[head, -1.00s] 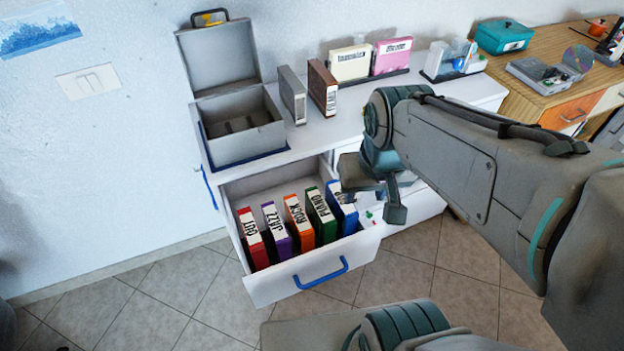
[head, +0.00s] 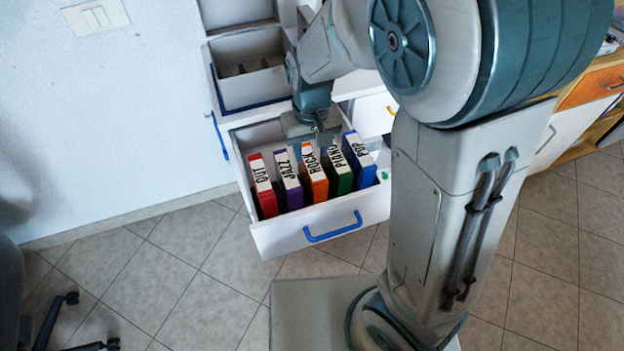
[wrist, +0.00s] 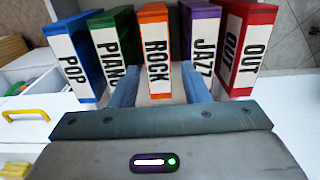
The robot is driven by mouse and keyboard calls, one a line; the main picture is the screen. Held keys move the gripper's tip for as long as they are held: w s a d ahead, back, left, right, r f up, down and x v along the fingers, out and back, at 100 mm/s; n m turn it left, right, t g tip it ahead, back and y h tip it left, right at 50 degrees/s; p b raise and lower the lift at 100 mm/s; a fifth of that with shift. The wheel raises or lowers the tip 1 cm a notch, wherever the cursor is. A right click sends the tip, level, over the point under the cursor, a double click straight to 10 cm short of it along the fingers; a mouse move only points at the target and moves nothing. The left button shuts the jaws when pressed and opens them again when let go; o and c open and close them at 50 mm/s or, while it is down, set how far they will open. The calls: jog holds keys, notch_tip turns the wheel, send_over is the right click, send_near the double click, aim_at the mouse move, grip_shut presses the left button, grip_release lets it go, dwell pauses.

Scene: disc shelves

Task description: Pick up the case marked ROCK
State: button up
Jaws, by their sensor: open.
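The orange case marked ROCK (head: 314,177) stands upright in the open drawer, between the purple JAZZ case (head: 288,182) and the green PIANO case (head: 338,172). In the wrist view the ROCK case (wrist: 155,50) is centred ahead of my gripper (wrist: 158,85). My gripper is open and shows in the head view (head: 318,132) above the back part of the ROCK case. I cannot tell whether the fingers touch it.
The red OUT case (head: 263,188) and the blue POP case (head: 359,160) stand at the row's ends. The neighbouring cases leave narrow gaps. The drawer front (head: 290,236) has a blue handle.

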aim_at(312, 171)
jog(key=f, duration=0.3)
jog(key=f+b, duration=0.1)
jog(key=f, duration=0.5)
jog(key=shift+w+d+f, duration=0.1)
jog(key=shift+w+f, duration=0.15)
jog(key=shift+w, duration=0.05)
jog(key=c, duration=0.9)
